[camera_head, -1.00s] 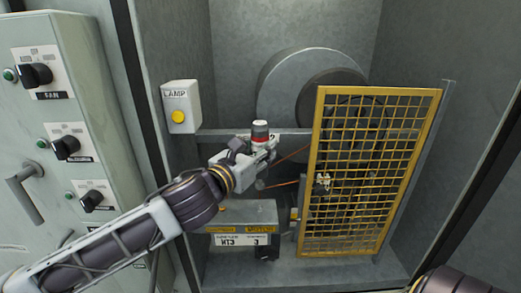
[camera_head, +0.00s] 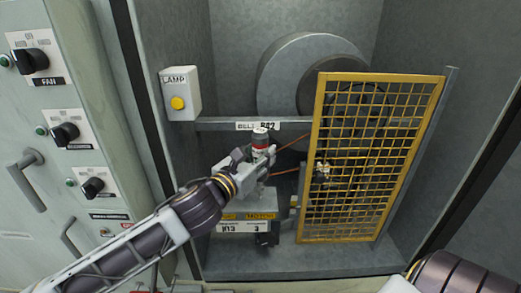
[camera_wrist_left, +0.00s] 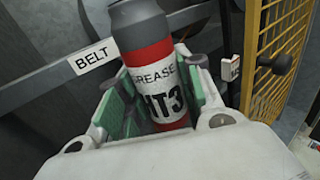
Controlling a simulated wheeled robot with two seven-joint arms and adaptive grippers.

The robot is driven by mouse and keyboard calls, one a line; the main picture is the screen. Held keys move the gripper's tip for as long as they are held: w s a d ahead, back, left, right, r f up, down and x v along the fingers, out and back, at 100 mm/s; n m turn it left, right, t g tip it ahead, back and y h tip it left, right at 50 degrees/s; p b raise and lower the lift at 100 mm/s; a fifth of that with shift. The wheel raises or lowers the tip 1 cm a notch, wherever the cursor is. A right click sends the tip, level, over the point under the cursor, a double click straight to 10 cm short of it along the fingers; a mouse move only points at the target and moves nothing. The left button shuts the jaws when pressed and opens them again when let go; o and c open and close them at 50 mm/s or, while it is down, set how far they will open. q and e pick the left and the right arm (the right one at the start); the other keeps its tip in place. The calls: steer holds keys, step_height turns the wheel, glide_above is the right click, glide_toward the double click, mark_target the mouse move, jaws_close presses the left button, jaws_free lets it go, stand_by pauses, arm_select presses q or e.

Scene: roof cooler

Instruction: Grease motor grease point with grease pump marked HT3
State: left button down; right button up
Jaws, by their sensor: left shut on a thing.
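The grease pump (camera_head: 260,143) is a grey canister with a red band and a white label. In the left wrist view its label reads GREASE and HT3 on the canister (camera_wrist_left: 160,90). My left gripper (camera_head: 262,158) is shut on it and holds it roughly upright above the motor (camera_head: 240,207). The green finger pads press on both sides of the canister. The motor's plate reads what looks like H13 or HT3, and 3. The grease point itself is hidden or too small to tell. My right gripper is out of view; only part of my right arm shows at the bottom right.
A yellow mesh guard (camera_head: 318,150) stands right of the motor, before a large grey wheel (camera_head: 285,75). A crossbar (camera_head: 215,124) with a BELT label runs behind the gripper. A lamp box (camera_head: 180,93) hangs at left, beside a switch panel (camera_head: 75,110).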

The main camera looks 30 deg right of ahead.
arm_select(q)
steer(key=shift+f, duration=0.5)
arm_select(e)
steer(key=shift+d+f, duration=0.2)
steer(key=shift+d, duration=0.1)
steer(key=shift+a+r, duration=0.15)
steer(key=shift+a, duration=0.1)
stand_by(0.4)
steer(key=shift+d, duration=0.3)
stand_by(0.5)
arm_select(q)
steer(key=shift+f+b, duration=0.3)
steer(key=shift+f, duration=0.15)
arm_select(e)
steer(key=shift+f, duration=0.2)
arm_select(q)
steer(key=shift+f, duration=0.35)
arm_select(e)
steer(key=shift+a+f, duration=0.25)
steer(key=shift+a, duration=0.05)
